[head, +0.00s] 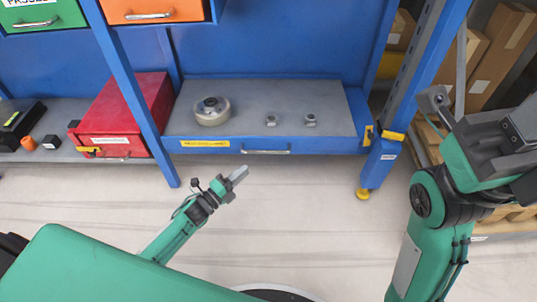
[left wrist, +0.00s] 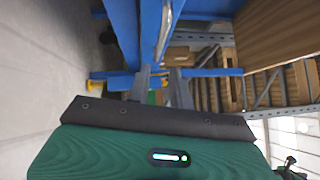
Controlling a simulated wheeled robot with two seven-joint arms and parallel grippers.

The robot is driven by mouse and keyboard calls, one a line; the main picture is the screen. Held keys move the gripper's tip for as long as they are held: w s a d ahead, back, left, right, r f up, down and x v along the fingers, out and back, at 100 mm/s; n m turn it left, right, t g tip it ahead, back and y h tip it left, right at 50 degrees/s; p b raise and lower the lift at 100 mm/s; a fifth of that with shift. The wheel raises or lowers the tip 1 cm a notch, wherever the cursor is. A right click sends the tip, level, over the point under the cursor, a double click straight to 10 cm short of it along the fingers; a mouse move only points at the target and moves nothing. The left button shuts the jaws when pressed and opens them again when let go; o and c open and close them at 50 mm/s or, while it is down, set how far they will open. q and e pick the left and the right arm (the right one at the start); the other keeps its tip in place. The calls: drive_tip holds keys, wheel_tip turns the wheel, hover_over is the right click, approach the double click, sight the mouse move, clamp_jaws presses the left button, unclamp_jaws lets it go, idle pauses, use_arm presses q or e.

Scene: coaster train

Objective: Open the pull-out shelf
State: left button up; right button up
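The pull-out shelf (head: 250,125) is grey with a blue front and sits between the blue legs of the bench. A metal handle (head: 266,152) is on the middle of its front. My left gripper (head: 238,175) is just below and left of the handle, apart from it in the head view. In the left wrist view its two grey fingers (left wrist: 161,84) are spread with a gap and nothing between them. A blue front and a bright metal bar (left wrist: 163,33) lie beyond the fingertips. My right arm is at the right; its fingertips cannot be made out.
A round metal part (head: 212,111) and two small nuts (head: 271,120) (head: 310,120) stand on the shelf. A red box (head: 125,110) is left of it. A blue post with a yellow foot (head: 363,194) stands at the right. The floor in front is clear.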

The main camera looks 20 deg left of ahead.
sight(267, 151)
use_arm(q)
drive_tip(key=b+x, duration=0.4)
drive_tip(key=x, duration=0.7)
drive_tip(key=shift+w+d, duration=0.2)
drive_tip(key=shift+w, duration=0.15)
clamp_jaws()
